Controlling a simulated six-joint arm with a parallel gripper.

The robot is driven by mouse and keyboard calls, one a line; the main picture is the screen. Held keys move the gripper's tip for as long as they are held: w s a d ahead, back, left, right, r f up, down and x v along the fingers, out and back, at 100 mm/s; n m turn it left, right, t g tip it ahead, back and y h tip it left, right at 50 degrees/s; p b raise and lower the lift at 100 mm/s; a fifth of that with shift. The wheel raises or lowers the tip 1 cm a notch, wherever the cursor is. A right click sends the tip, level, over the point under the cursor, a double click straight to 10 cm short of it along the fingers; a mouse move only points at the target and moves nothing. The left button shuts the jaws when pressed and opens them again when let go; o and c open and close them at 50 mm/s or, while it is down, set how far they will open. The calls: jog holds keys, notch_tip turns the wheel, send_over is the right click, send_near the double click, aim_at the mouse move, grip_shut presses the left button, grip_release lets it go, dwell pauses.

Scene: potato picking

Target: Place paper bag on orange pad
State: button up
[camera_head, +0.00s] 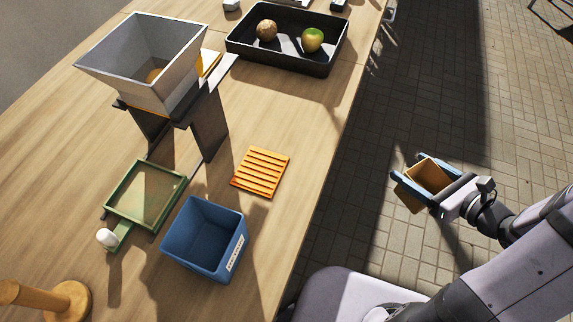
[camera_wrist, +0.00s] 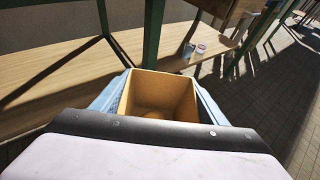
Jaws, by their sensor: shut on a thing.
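The brown paper bag (camera_head: 429,176) is open at the top and held between the fingers of my gripper (camera_head: 424,180). My gripper is shut on it, out over the paved floor to the right of the table.
A blue bin (camera_head: 206,237) stands just below the pad. A green-framed tray (camera_head: 146,194) and a grey hopper (camera_head: 146,60) on a dark stand are to the left. The table right of the pad is clear.

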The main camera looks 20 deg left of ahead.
jog(key=shift+s+d+f, duration=0.15)
jog(key=shift+s+f, duration=0.15)
jog(key=shift+s, duration=0.15)
jog(key=shift+w+a+r, duration=0.35)
jog(key=shift+w+r, duration=0.3)
jog(key=shift+r, duration=0.1)
jog(key=w+a+r+n+p, duration=0.1)
jog(key=w+a+r, duration=0.25)
jog(key=r, duration=0.25)
jog(key=w+a+r, duration=0.3)
jog(key=a+r, duration=0.1)
jog(key=r, duration=0.2)
jog(key=s+a+r+n+g+y+p, duration=0.2)
jog(key=a+r+n+g, duration=0.15)
jog(key=a+r, duration=0.85)
jog(key=s+a+r+n+g+p, duration=0.1)
jog(key=s+a+r+n+g, duration=0.15)
jog(key=s+a, duration=0.45)
jog(key=s+a+r+n+g+p, duration=0.1)
jog(key=s+a+r+n+g, duration=0.2)
jog(key=s, duration=0.8)
jog(key=s+a+r+n+g+p, duration=0.15)
jog(key=s+a+g, duration=0.25)
jog(key=s, duration=0.5)
jog(key=shift+n, duration=0.25)
jog(key=shift+w+f+b, duration=0.2)
jog(key=shift+f+b, duration=0.3)
jog(key=shift+f, duration=4.6)
